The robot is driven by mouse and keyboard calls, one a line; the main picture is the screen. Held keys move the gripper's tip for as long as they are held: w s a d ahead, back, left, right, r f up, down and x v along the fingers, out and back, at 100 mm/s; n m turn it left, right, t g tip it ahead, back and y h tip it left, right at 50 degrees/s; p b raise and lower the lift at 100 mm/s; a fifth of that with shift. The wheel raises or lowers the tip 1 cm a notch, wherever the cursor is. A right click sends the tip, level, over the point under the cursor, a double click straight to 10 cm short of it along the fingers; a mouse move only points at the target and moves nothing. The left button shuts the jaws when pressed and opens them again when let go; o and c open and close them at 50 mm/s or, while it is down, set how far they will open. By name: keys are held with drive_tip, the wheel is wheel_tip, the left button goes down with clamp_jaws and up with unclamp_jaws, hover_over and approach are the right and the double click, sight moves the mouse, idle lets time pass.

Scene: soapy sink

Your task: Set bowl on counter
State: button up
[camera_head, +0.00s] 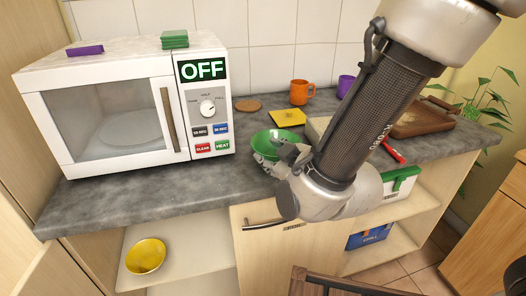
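A green bowl (268,140) is at the middle of the grey counter (130,196), right of the microwave. Its right and near parts are hidden behind my gripper. My gripper (272,160) is at the bowl's near right side, with its fingers overlapping the bowl in this view. I cannot tell whether the fingers are closed on the rim, or whether the bowl rests on the counter or is just above it. A yellow bowl (146,257) sits on the open shelf below the counter at the left.
A white microwave (110,110) reading OFF fills the counter's left. A brown tray (422,118) stands at right. The counter's front strip below the microwave is clear.

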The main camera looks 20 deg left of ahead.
drive_tip(key=v, duration=0.3)
drive_tip(key=shift+w, duration=0.15)
drive_tip(key=w+d+r+m+g+h, duration=0.1)
drive_tip(key=w+d+r+m, duration=0.15)
drive_tip(key=d, duration=0.55)
drive_tip(key=w+d+r+m+g+h, duration=0.1)
drive_tip(key=w+d+r+m+h, duration=0.15)
drive_tip(key=d, duration=0.55)
drive_tip(key=w+d+r+m+g+h, duration=0.1)
drive_tip(key=w+d+r+m, duration=0.15)
drive_tip(key=d, duration=0.45)
drive_tip(key=s+d+r+m+g+h, duration=0.1)
drive_tip(key=s+d+m, duration=0.1)
drive_tip(key=s+d, duration=0.3)
drive_tip(key=s+d+r+m+g+h, duration=0.1)
drive_tip(key=s+d, duration=0.4)
drive_tip(key=d, duration=0.5)
drive_tip(key=s+d+r+m+g+h, duration=0.1)
drive_tip(key=s+d+m+h, duration=0.2)
drive_tip(key=s+d, duration=0.2)
drive_tip(key=d, duration=0.3)
drive_tip(key=shift+d+r+m, duration=0.3)
drive_tip(key=shift+d+m, duration=0.05)
